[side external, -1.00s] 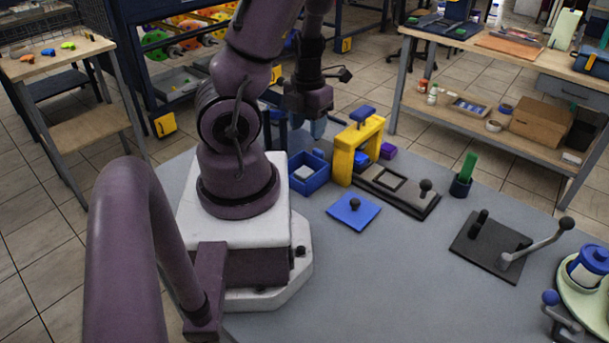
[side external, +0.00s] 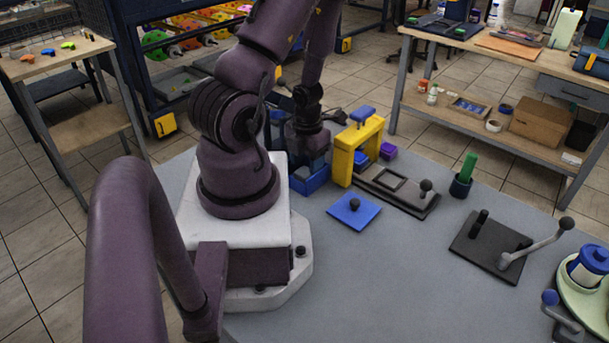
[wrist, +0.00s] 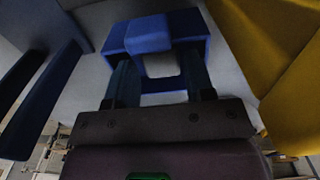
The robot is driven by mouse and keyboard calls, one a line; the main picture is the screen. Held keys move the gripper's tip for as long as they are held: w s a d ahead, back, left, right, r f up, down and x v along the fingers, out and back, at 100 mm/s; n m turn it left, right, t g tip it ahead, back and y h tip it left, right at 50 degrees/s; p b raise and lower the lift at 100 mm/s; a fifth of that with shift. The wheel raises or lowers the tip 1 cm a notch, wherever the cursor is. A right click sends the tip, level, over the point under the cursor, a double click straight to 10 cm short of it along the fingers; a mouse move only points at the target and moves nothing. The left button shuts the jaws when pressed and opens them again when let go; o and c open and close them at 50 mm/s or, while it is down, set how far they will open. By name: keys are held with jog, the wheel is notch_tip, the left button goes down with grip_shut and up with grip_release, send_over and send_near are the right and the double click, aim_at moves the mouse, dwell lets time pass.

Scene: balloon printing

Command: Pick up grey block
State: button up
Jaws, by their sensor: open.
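The grey block (wrist: 160,65) lies inside a small open blue box and shows between my fingers in the wrist view. The blue box (side external: 318,186) stands on the table beside my base; it also shows in the wrist view (wrist: 145,36). My gripper (wrist: 159,72) is open, its two dark fingers spread to the left and right of the block. In the side view my gripper (side external: 309,168) is low over the box, and the block is hidden there. I cannot tell whether the fingers touch the block.
A yellow press frame (side external: 345,155) with a blue handle stands close to the right of the box; it fills the wrist view's right side (wrist: 275,45). A blue plate with a knob (side external: 345,218) lies in front. A black base plate (side external: 420,200) lies further right. The front tabletop is clear.

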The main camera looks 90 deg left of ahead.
jog(key=shift+f, duration=1.25)
jog(key=shift+c, duration=0.5)
jog(key=c, duration=0.5)
jog(key=shift+o, duration=0.2)
jog(key=shift+r, duration=0.1)
